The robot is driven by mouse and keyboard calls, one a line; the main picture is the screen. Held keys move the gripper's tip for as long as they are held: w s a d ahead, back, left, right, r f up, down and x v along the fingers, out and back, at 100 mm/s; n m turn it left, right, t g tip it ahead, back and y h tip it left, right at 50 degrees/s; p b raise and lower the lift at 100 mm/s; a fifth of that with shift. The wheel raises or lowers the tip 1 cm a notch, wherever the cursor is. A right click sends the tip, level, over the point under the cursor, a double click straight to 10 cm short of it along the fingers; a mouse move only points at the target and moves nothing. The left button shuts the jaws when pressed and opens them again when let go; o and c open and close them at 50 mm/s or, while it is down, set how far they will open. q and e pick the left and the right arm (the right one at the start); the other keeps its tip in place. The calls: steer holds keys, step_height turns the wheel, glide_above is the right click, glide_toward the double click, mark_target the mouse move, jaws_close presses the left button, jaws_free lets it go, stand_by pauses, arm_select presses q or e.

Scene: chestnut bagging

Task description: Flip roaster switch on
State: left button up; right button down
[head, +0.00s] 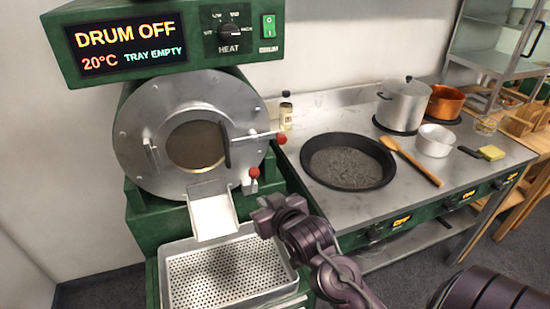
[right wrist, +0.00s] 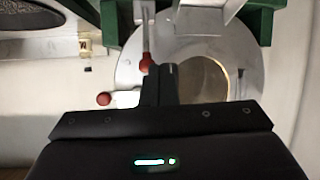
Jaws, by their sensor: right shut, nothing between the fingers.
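The green roaster (head: 150,215) stands at the left of the head view. Its green rocker switch (head: 268,25), marked 0 and 1, sits at the right end of the control panel, beside the heat knob (head: 230,32). The display (head: 127,46) reads DRUM OFF, 20°C, TRAY EMPTY. My right gripper (head: 264,212) is low in front of the roaster, below and well apart from the switch. In the right wrist view its fingers (right wrist: 160,82) are shut and empty, pointing towards the roaster's front. The switch cannot be made out in the right wrist view. My left gripper is not in view.
Red-knobbed levers (head: 281,139) stick out from the drum face, near my right gripper. The chute (head: 213,213) ends over an empty perforated tray (head: 164,262). The counter at right holds a black pan (head: 310,170), a pot (head: 403,104) and a wooden spatula (head: 415,162).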

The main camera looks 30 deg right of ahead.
mark_target(270, 29)
steer(key=d+r+m+t+h, duration=0.1)
steer(key=d+r+t, duration=0.3)
steer(key=r, duration=0.8)
steer(key=w+d+r+m+t+h, duration=0.1)
steer(key=d+r+t+h, duration=0.2)
steer(key=r+t, duration=0.4)
step_height(270, 29, up, 6)
steer(key=shift+w+d+r+t+h, duration=0.15)
steer(key=shift+w+d+t+h, duration=0.15)
steer(key=shift+d, duration=0.5)
steer(key=p+x, duration=0.2)
steer(key=x, duration=0.2)
steer(key=w+f+p+x, duration=0.1)
steer(key=p+x, duration=0.1)
steer(key=x, duration=0.2)
steer(key=f+p+x, duration=0.1)
steer(key=p+x, duration=0.2)
steer(key=x, duration=0.2)
steer(key=shift+w+d+f, duration=0.1)
steer(key=shift+w+f, duration=0.05)
steer(key=shift+w, duration=0.15)
